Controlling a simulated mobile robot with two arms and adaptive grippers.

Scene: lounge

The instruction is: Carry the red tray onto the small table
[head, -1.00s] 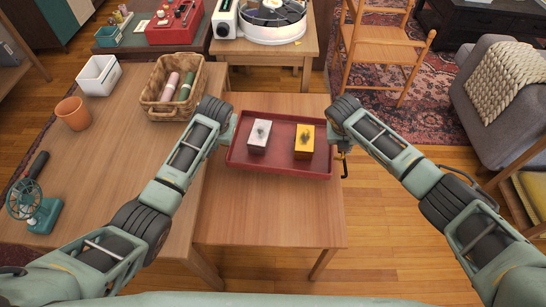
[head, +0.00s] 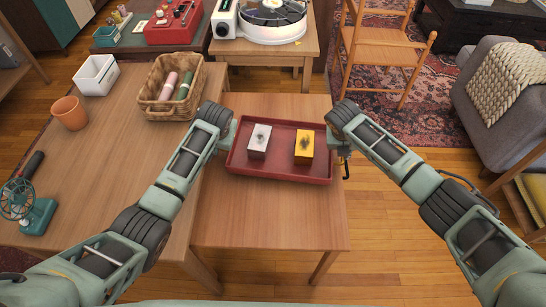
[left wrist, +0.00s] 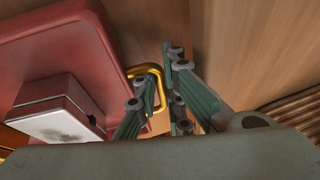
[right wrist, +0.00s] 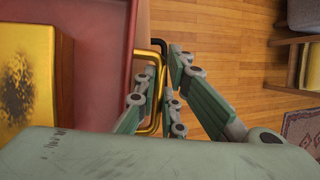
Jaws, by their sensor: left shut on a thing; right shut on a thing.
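The red tray (head: 280,176) is over the far half of the small wooden table (head: 270,220) and looks level. Whether it touches the tabletop or hangs just above it, I cannot tell. A white box (head: 259,142) and a yellow box (head: 304,147) stand upright in it. My left gripper (left wrist: 160,92) is shut on the gold handle (left wrist: 154,70) at the tray's left end. My right gripper (right wrist: 160,85) is shut on the handle (right wrist: 150,45) at the right end. In the head view, my arms partly hide both handles.
A larger wooden table (head: 110,170) adjoins on the left, with a wicker basket (head: 170,88), a terracotta pot (head: 70,113), a white bin (head: 96,75) and a green fan (head: 28,208). A wooden chair (head: 382,45) and grey armchair (head: 505,100) are right.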

